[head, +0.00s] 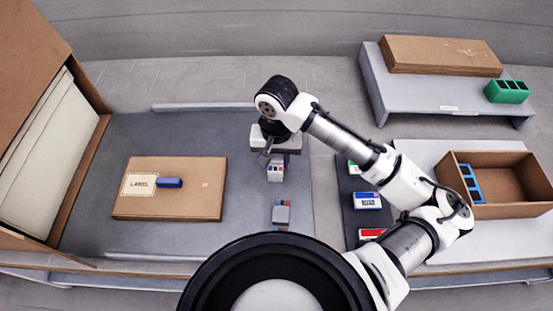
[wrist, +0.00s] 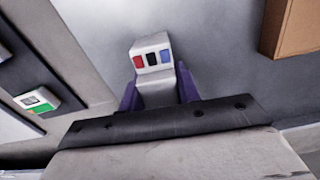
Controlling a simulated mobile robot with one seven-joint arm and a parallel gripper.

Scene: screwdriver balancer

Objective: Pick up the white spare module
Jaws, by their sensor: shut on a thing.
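In the head view the module (head: 275,174) shows just below my gripper (head: 274,157), above the grey mat.
A grey block (head: 281,214) with coloured ends lies nearer on the mat. A cardboard panel (head: 205,202) bearing a blue item (head: 169,183) lies left. A dark strip (head: 349,205) with coloured modules, an open brown box (head: 515,184) and a raised shelf (head: 400,97) stand right.

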